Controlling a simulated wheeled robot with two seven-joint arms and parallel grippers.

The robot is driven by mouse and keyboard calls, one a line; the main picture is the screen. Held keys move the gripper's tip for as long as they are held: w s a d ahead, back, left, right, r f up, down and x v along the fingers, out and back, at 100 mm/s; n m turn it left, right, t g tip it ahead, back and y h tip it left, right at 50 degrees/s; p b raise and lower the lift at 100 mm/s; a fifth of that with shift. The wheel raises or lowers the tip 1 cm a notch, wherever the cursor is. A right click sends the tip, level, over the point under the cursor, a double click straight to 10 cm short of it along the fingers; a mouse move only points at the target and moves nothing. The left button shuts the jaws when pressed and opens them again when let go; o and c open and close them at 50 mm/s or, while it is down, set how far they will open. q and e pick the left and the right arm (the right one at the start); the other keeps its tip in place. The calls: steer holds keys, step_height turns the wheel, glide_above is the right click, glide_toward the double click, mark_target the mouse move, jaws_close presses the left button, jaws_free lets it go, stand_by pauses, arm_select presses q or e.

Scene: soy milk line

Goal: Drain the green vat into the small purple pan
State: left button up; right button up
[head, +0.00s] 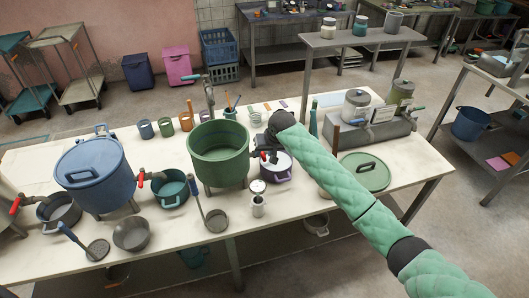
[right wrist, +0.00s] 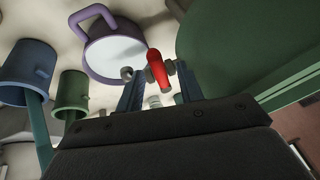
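The green vat (head: 218,150) stands open on short legs in the middle of the table; its inside looks empty of detail. Its tap has a red handle (head: 273,157), seen close up in the right wrist view (right wrist: 158,68). The small purple pan (head: 277,176) sits on the table below the tap; the right wrist view shows its purple rim and white surface (right wrist: 115,52). I cannot tell if that is liquid or its inside. My right gripper (right wrist: 160,88) is open, its two fingers on either side of the red handle; contact is unclear. My left gripper is out of view.
A blue lidded vat (head: 95,175) with a red tap handle and a teal pot (head: 172,190) stand to the left. A green lid (head: 364,172) lies right of my arm.

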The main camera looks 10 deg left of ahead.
steer(key=shift+d+r, duration=0.15)
steer(key=shift+r, duration=0.15)
arm_select(q)
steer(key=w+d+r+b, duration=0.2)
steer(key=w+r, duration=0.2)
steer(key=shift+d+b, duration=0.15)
steer(key=shift+b, duration=0.2)
arm_select(e)
steer(key=v, duration=0.6)
steer(key=shift+s+r, duration=0.2)
steer(key=shift+r, duration=0.2)
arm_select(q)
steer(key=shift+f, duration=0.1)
arm_select(e)
steer(key=shift+d, duration=0.2)
